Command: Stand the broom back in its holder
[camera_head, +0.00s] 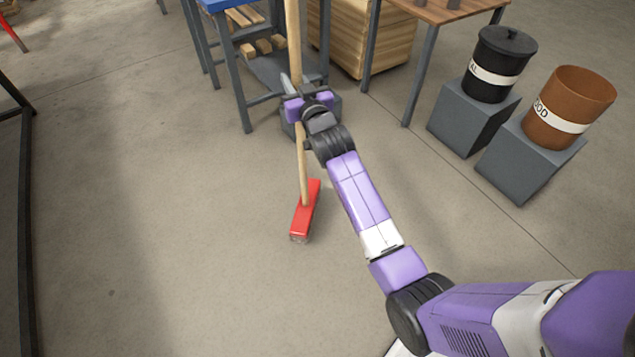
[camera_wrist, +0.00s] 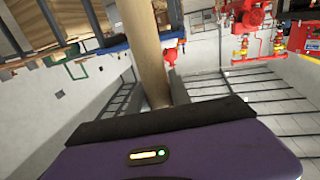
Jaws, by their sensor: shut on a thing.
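The broom has a long pale wooden handle (camera_head: 302,165) and a red head (camera_head: 305,211) at its lower end. The handle stands nearly upright, with the head down at or just above the floor; I cannot tell whether it touches. My gripper (camera_head: 294,92) is shut on the handle well above the head. In the wrist view the handle (camera_wrist: 145,50) runs up past the gripper body. A grey block (camera_head: 335,107) on the floor is mostly hidden behind my gripper; I cannot tell whether it is the holder.
A blue-topped bench (camera_head: 215,4) with grey legs stands behind, left of a wooden crate (camera_head: 352,40). A wooden-topped table (camera_head: 440,10) is right of it. A black bin (camera_head: 500,62) and a brown bin (camera_head: 568,105) stand on grey blocks.

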